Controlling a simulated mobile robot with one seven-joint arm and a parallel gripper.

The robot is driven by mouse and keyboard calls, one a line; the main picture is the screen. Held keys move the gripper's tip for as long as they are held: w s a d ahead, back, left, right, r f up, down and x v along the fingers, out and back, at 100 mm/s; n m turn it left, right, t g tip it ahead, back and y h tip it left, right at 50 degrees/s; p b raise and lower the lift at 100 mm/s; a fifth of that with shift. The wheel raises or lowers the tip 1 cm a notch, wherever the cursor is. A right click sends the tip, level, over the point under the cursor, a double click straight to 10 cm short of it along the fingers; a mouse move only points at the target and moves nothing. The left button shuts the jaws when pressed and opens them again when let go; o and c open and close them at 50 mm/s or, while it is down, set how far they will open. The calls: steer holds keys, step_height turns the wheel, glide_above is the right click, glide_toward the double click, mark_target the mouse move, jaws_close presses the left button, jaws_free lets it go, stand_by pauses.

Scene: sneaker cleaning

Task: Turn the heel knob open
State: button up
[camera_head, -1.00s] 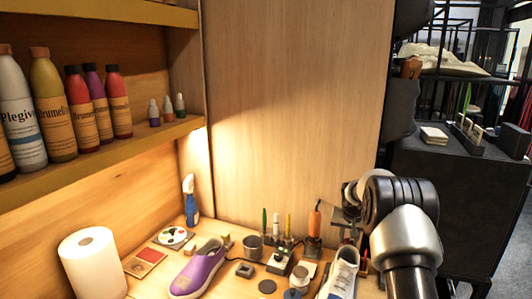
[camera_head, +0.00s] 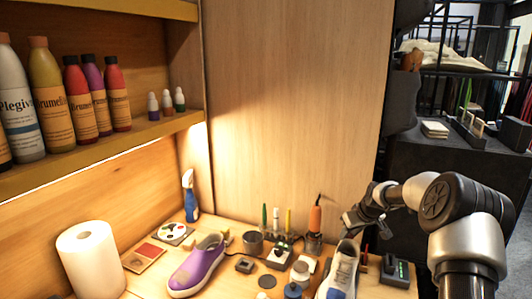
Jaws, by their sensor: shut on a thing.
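A white sneaker (camera_head: 340,273) with a dark blue-grey inside stands at the front of the bench, its heel toward the back. My gripper (camera_head: 352,222) is at the heel end of this sneaker, pointing down and left. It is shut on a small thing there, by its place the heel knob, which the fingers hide. A purple sneaker (camera_head: 198,265) stands to the left, with a small tan piece (camera_head: 226,236) at its heel end. My gripper is well away from that one.
An orange-handled tool (camera_head: 315,218) and several upright pens stand just left of my gripper. A black device (camera_head: 396,270) with a green display sits under my arm. A wooden panel (camera_head: 290,110) rises behind.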

steer(key=shift+w+a+r, duration=0.15)
steer(key=shift+w+a, duration=0.05)
steer(key=shift+a, duration=0.1)
steer(key=shift+n, duration=0.3)
steer(key=shift+d+n+y+b, duration=0.15)
steer(key=shift+n+y+b, duration=0.4)
steer(key=shift+n, duration=0.45)
steer(key=shift+n+y, duration=0.45)
steer(key=shift+n, duration=0.45)
steer(key=shift+n+y+b, duration=0.5)
steer(key=shift+n, duration=0.6)
steer(key=shift+n+y, duration=0.3)
steer(key=shift+n, duration=0.7)
steer(key=shift+g, duration=0.3)
